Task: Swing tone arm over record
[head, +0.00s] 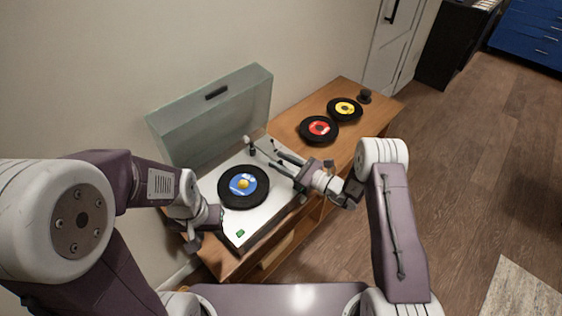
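The record player (222,227) stands on a wooden cabinet with its clear lid (215,115) raised. A black record with a blue label (243,187) lies on its platter. The tone arm (264,152) is at the deck's back right, off the record, partly hidden near my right gripper. My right gripper (273,161) reaches in from the right over the deck's right side, its two fingers apart around or beside the tone arm; I cannot tell if they touch it. My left gripper (218,217) is by the deck's front left corner; its fingers are too hidden to judge.
A record with a red label (319,128) and one with a yellow label (345,109) lie on the cabinet top (292,121) to the right. A small dark object (365,96) stands at its far end. The wall is close behind the lid.

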